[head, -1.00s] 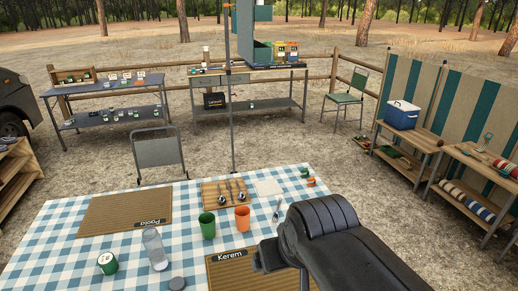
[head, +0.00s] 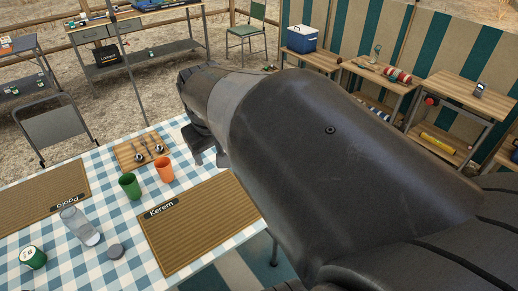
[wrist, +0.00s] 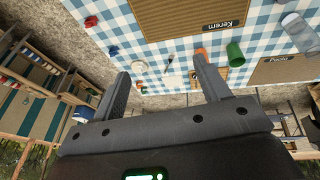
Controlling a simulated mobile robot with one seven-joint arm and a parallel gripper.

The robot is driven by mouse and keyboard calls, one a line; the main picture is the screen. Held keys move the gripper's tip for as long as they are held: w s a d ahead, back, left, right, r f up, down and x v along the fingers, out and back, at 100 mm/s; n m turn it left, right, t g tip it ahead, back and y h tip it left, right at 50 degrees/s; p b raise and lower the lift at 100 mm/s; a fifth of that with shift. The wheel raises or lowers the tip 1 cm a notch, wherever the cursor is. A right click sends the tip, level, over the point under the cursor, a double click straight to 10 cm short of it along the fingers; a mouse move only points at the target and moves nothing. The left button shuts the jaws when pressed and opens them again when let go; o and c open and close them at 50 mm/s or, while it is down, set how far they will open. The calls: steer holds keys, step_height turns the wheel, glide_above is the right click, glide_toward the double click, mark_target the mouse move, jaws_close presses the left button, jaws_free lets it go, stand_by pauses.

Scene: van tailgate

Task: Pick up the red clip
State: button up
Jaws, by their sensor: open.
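In the head view my arm hides that part of the table. My gripper (wrist: 160,68) is open and empty, above the checked tablecloth, with the red items to the left of its fingers.
The Kerem mat (head: 200,222) lies at the near side. Shelves with a blue cooler (head: 302,38) stand beyond.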

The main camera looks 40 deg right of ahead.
steer(key=w+d+f+g, duration=0.1)
steer(key=w+d+f, duration=0.2)
steer(key=d+f, duration=0.35)
steer(key=w+d+f+g, duration=0.1)
steer(key=w+d+f, duration=0.25)
steer(key=d, duration=0.55)
steer(key=w+d+f+g, duration=0.1)
steer(key=w+d+f, duration=0.35)
steer(key=d, duration=0.35)
steer(key=shift+m+g+y, duration=0.3)
steer(key=shift+y, duration=0.6)
steer(key=d+f, duration=0.3)
steer(key=s+d+f, duration=0.1)
steer(key=d+f, duration=0.2)
steer(key=s+d+f, duration=0.1)
steer(key=d+f, duration=0.3)
steer(key=shift+s, duration=0.1)
step_height(320, 180, down, 5)
steer(key=shift+a+r, duration=0.1)
steer(key=shift+r, duration=0.1)
steer(key=shift+a+f, duration=0.2)
steer(key=shift+f, duration=1.15)
steer(key=shift+a+f, duration=0.2)
steer(key=shift+f, duration=1.15)
steer(key=shift+c, duration=0.4)
steer(key=c, duration=1)
